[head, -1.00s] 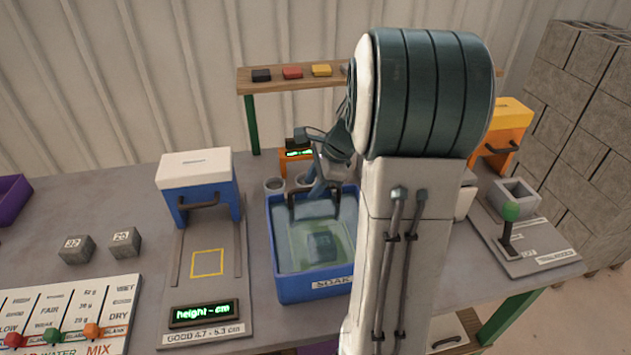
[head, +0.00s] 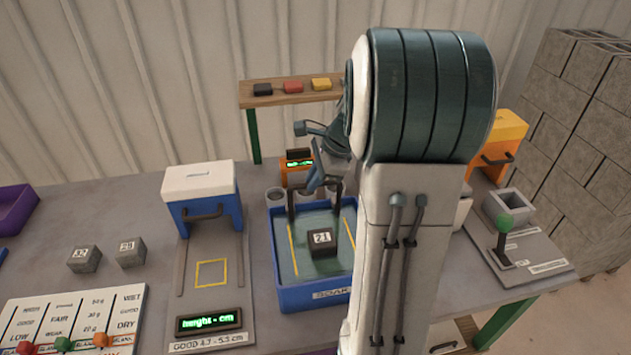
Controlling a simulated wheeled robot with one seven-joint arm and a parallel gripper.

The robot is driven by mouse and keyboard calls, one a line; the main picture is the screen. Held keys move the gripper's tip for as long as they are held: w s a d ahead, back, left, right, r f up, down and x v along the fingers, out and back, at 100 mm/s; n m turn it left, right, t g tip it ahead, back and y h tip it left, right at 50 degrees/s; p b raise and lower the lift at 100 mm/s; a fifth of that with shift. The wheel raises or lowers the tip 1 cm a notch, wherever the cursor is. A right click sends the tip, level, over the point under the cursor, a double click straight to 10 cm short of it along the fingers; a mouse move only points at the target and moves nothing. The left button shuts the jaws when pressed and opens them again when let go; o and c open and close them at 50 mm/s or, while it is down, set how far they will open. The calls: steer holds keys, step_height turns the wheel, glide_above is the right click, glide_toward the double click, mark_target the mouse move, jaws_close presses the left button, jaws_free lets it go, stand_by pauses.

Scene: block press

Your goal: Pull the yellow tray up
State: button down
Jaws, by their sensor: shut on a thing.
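The yellow tray (head: 293,252) shows as yellow edge strips inside the blue SOAK tub (head: 312,295). A dark block marked 21 (head: 322,243) sits on it, its top and label clear to see. Dark handle posts (head: 291,206) rise at the tray's back. My gripper (head: 317,181) is at the top of this handle, shut on it. My arm hides the fingertips in part and the tub's right side.
A blue press with a white top (head: 200,190) stands left of the tub. Two grey blocks (head: 84,258) lie farther left. A green-knobbed lever (head: 504,232) and an orange press (head: 500,140) are at the right. A shelf (head: 290,97) is behind.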

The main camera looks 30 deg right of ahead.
step_height(320, 180, up, 2)
steer(key=shift+r+p, duration=0.15)
steer(key=shift+p, duration=0.2)
steer(key=c, duration=1.5)
jaws_free()
steer(key=shift+o, duration=0.2)
steer(key=b+v, duration=0.1)
steer(key=v, duration=1.2)
steer(key=shift+s+d+r, duration=0.15)
steer(key=shift+s+r, duration=0.1)
